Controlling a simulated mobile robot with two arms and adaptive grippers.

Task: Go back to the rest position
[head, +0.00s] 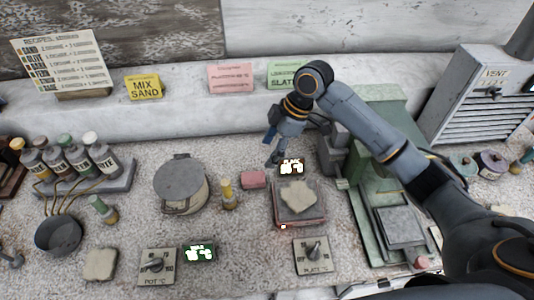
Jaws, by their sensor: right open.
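My right arm comes in from the lower right and reaches up over the green machine. My right gripper (276,148) points down behind the hot plate and is open, with nothing seen between its fingers. A small lit display (291,168) is just below the fingertips in the picture. The square hot plate (312,214) bears a pale, lumpy piece (298,196). My left gripper does not show.
A lidded pot (180,184), a yellow-topped bottle (227,194) and a pink block (254,180) stand left of the plate. A rack (118,185) of bottles is further left. The green machine (377,190) and vent box (487,95) fill the right.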

